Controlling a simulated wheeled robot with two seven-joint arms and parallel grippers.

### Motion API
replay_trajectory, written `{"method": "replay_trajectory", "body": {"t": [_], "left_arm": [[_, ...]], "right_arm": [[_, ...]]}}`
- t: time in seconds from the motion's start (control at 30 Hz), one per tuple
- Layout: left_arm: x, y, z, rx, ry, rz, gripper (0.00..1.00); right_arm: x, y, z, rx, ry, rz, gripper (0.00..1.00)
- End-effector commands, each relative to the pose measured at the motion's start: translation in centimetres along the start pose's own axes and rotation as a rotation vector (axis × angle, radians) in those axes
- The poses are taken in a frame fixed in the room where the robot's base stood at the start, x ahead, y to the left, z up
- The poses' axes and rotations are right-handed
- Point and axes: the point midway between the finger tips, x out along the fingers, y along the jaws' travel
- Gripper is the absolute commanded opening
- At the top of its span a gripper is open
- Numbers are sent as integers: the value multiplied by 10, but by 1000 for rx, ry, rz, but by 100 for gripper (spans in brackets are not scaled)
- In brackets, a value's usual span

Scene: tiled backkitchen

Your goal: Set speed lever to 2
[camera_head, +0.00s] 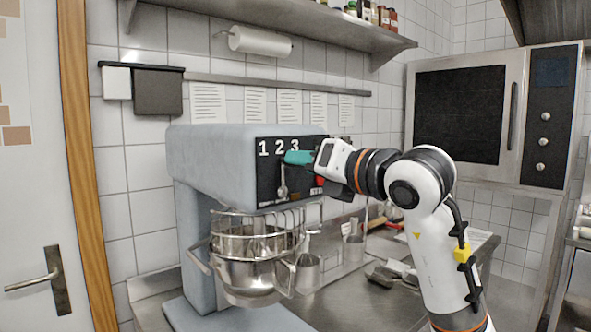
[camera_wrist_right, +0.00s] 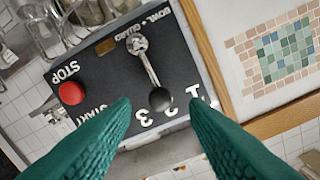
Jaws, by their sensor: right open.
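The speed lever (camera_wrist_right: 148,68) is a silver arm with a dark round knob on the mixer's black control panel (camera_wrist_right: 105,80). In the right wrist view its knob lies beside the white numbers, close to the 2, which is partly covered. The lever also shows in the head view (camera_head: 282,180), pointing up under the numbers. My right gripper (camera_wrist_right: 161,104) has teal fingers spread apart, with the knob appearing between their tips. I cannot tell whether they touch it. In the head view the right gripper (camera_head: 298,157) is in front of the panel, just beside the 3. My left gripper is not in view.
A red stop button (camera_wrist_right: 71,93) is on the panel beside the lever. The grey mixer (camera_head: 212,155) holds a steel bowl (camera_head: 250,280) with a wire guard (camera_head: 250,238) below the panel. Utensils lie on the steel counter (camera_head: 350,300). A shelf (camera_head: 285,22) runs above.

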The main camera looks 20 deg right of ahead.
Motion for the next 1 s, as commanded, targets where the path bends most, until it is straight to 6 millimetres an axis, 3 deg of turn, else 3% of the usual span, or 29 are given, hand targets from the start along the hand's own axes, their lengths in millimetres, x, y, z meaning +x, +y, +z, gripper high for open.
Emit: {"method": "replay_trajectory", "body": {"t": [0.2, 0.4, 1.0], "left_arm": [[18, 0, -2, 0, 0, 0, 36], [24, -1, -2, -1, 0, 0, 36], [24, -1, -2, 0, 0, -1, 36]], "right_arm": [[-47, 2, 2, -4, 5, 1, 41], [-71, 1, 1, -2, 3, 1, 41], [-76, 0, 1, -1, -1, -2, 41]]}}
